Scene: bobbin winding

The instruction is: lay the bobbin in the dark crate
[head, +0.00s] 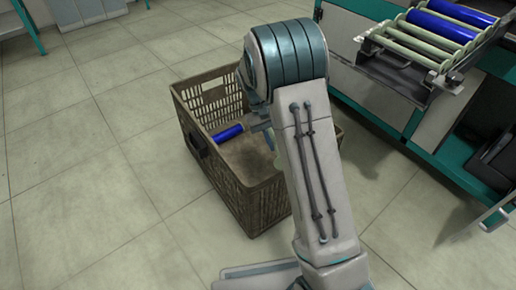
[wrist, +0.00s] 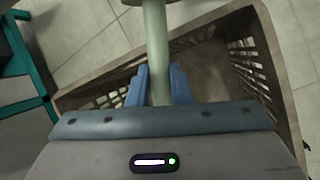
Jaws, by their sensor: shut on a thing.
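My gripper (wrist: 159,84) is shut on that pale end, with one finger on each side. The dark crate (head: 238,198) is a brown, slotted, open-topped box on the floor. My arm hides most of the gripper and the crate's right part. In the wrist view the crate's rim (wrist: 95,80) lies beyond the gripper.
A teal and white machine (head: 365,85) stands at the right of the head view. Its rack (head: 420,62) of pale rollers bears blue bobbins (head: 452,12). Tiled floor (head: 90,190) is clear left of the crate.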

